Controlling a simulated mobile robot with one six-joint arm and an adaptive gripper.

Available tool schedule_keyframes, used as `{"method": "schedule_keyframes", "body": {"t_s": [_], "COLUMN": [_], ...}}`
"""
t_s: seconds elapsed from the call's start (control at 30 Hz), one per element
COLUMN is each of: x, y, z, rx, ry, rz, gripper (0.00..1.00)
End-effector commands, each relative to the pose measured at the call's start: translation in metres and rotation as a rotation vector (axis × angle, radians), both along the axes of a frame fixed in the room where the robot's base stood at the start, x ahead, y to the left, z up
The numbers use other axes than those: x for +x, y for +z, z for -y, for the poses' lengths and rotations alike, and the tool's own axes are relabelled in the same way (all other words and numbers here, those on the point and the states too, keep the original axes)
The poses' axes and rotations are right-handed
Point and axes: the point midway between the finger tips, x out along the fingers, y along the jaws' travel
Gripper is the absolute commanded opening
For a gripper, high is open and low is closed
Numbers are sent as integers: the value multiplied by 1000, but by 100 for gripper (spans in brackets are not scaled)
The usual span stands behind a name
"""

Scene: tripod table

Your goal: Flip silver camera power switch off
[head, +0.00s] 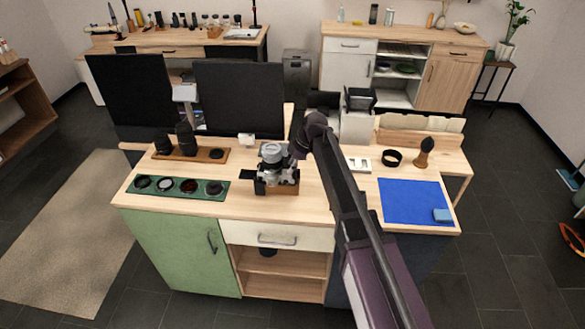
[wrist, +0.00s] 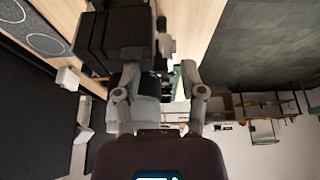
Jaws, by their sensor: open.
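The silver camera (head: 271,160) stands on a small wooden stand (head: 288,189) near the middle of the table (head: 330,205). Its power switch is too small to make out. In the head view my gripper (head: 299,150) is right beside the camera's right side, at about its height, and its fingers are largely hidden. In the wrist view my gripper (wrist: 157,72) is open, with the two fingers apart. Dark and silver camera parts (wrist: 160,50) show between and beyond the fingers. I cannot tell whether a finger touches the camera.
A green tray (head: 218,198) with round filters lies left of the camera, with dark lenses (head: 186,138) behind it. A blue mat (head: 410,205), a black ring (head: 392,158) and a brush (head: 424,150) are on the right. Two black panels (head: 238,97) rise behind the table.

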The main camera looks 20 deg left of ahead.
Motion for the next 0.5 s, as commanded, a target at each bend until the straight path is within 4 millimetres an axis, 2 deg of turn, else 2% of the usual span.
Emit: {"method": "schedule_keyframes", "body": {"t_s": [0.23,0.27,0.4,0.43,0.5], "x": [0,0,0,0,0], "y": [0,0,0,0,0], "z": [0,0,0,0,0], "rx": [0,0,0,0,0], "ry": [0,0,0,0,0], "rz": [0,0,0,0,0], "gripper": [53,47,5,0,0]}}
